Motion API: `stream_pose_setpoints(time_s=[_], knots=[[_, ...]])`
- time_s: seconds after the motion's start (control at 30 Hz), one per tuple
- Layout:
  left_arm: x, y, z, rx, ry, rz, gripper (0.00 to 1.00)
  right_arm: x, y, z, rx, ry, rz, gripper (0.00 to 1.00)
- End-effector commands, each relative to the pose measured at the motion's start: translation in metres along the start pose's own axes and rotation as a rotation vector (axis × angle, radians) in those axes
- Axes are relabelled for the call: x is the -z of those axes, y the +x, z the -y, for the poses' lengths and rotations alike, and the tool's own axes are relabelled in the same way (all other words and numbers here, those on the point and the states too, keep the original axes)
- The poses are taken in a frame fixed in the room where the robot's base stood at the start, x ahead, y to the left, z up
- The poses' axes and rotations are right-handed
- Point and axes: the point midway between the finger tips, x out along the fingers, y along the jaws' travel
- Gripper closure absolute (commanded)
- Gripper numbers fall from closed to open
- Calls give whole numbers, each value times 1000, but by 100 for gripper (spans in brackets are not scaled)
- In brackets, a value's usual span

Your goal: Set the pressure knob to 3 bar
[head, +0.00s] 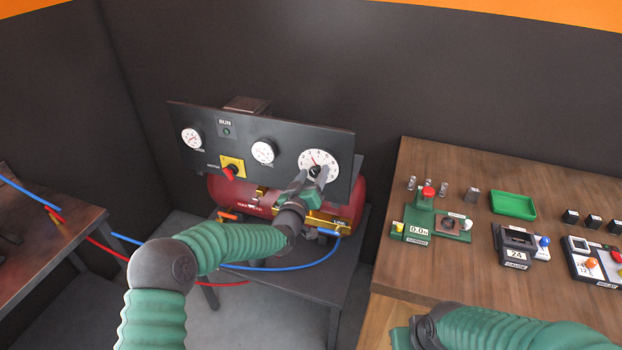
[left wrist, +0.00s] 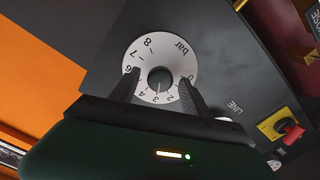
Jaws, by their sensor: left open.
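The pressure knob (left wrist: 161,78) is dark and round, at the middle of a white dial marked up to 8 with the word bar. A small pale mark on it seems to face the low numbers near 3, but I cannot read it surely. In the head view the dial (head: 331,157) is at the right of the black panel. My left gripper (head: 316,178) is in front of the dial, open. In the left wrist view its fingers (left wrist: 158,92) stand apart on either side of the knob, with visible gaps. My right arm enters at bottom right; its fingertips are not seen.
The panel (head: 240,143) also carries two gauges, a RUN lamp (head: 226,130) and a red-and-yellow switch (head: 232,168), above a red tank (head: 216,190). A blue hose (head: 290,267) loops below. A wooden bench (head: 425,165) with several devices stands at right.

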Motion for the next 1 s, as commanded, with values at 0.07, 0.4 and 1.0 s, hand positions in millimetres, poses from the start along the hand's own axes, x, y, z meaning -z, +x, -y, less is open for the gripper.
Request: stream_pose_setpoints(time_s=[0.07, 0.4, 1.0], knots=[[0, -4, 0, 0, 0, 0, 45, 0, 1, 0, 0, 0, 0, 100], [-2, -85, 2, 1, 3, 2, 45, -2, 9, 0, 0, 0, 0, 100], [-1, -166, 1, 1, 0, 0, 45, -4, 15, 0, 0, 0, 0, 100]])
